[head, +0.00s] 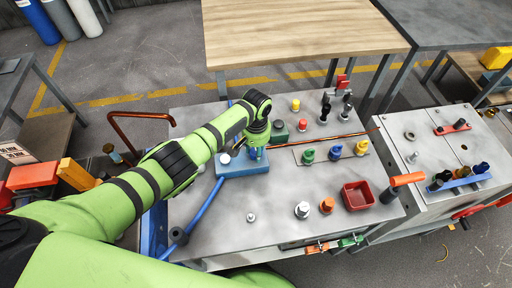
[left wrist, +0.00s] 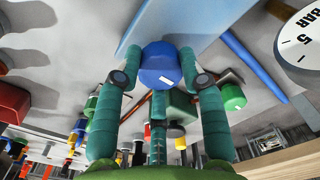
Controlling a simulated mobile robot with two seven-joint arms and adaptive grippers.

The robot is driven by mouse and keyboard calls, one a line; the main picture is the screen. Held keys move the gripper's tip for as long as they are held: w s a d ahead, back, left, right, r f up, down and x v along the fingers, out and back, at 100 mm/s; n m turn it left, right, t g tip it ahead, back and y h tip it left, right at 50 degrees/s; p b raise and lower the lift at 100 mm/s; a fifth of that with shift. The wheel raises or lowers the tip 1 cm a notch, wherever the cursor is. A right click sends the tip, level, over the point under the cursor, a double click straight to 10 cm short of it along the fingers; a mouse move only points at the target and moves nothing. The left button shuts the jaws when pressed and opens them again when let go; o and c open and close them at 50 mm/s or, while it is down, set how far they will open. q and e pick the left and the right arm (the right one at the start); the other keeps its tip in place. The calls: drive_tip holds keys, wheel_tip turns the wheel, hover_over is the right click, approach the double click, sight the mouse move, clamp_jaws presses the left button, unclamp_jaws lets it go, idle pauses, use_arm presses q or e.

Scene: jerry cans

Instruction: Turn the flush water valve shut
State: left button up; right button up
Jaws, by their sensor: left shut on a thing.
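The blue valve block (head: 232,166) lies on the grey bench top, with a blue hose running from it. My left gripper (head: 257,152) reaches down over the right part of this block and largely hides what it grips. In the left wrist view, my left gripper (left wrist: 162,80) is shut on a round blue knob (left wrist: 158,58) with a small white mark, its green fingers on either side. I take this knob to be the flush water valve. How far it is turned cannot be told. My right gripper is not in view.
A white-topped gauge (head: 225,159) stands on the block left of my gripper. Green, blue and yellow knobs (head: 336,153) and a red tray (head: 358,196) stand to the right. A copper pipe (head: 140,115) rises at the left. The bench's front left is mostly clear.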

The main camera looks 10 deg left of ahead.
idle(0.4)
use_arm(q)
drive_tip(key=o, duration=1.2)
drive_tip(key=shift+c, duration=0.2)
wheel_tip(320, 180, up, 12)
drive_tip(key=shift+f, duration=0.1)
